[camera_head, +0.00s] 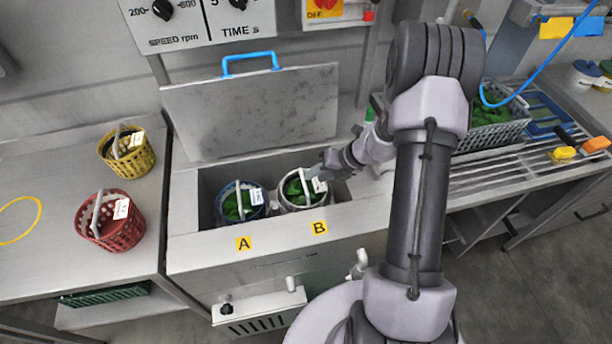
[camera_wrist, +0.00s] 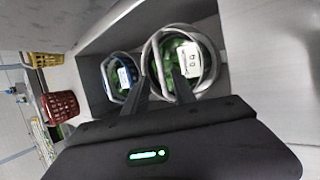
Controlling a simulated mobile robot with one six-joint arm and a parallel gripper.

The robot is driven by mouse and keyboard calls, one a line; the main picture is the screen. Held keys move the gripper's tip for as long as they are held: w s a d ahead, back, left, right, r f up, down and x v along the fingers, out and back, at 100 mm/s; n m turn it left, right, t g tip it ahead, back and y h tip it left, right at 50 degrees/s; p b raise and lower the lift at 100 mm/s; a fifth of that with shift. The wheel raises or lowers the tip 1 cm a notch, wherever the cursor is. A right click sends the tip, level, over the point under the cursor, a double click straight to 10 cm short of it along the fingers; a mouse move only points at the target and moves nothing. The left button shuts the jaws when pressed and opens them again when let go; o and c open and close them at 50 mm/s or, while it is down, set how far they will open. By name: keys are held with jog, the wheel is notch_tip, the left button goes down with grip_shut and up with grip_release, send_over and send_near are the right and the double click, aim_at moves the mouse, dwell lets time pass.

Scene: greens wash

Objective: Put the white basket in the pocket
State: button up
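The white basket (camera_head: 291,204), filled with greens and bearing a white tag, is in the right part of the open basin, behind label B (camera_head: 320,227). I cannot tell how deep it sits. It also shows in the wrist view (camera_wrist: 211,72). My gripper (camera_head: 314,174) is at the basket's upper right side, by its handle. In the wrist view my gripper's two dark fingers (camera_wrist: 160,77) are apart, with the white handle (camera_wrist: 158,66) appearing between them. Whether they touch it is not clear.
A blue basket (camera_head: 226,218) of greens sits beside it behind label A (camera_head: 244,243). The raised lid (camera_head: 250,115) stands behind the basin. A red basket (camera_head: 122,235) and a yellow basket (camera_head: 135,163) stand on the left counter. A grey crate (camera_head: 500,134) of greens is at right.

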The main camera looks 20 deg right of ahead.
jog(key=s+a+r+n, duration=0.2)
jog(key=a+r+n, duration=0.4)
jog(key=r, duration=0.4)
jog(key=s+a+r+n, duration=0.3)
jog(key=a+r+n, duration=0.2)
jog(key=r+n, duration=0.4)
jog(key=s+a+r+n+h, duration=0.1)
jog(key=s+a+r+n, duration=0.1)
jog(key=s+n, duration=0.4)
jog(key=s+a+r+n+h, duration=0.1)
jog(key=s+a+r+n, duration=0.1)
jog(key=s+r+n, duration=0.3)
jog(key=s+a+r+n+h, duration=0.1)
jog(key=s+a+r+n, duration=0.1)
jog(key=s+n, duration=0.5)
jog(key=shift+s+a+r+n+b, duration=0.15)
jog(key=shift+a+r+n+b, duration=0.15)
jog(key=shift+r+n, duration=0.65)
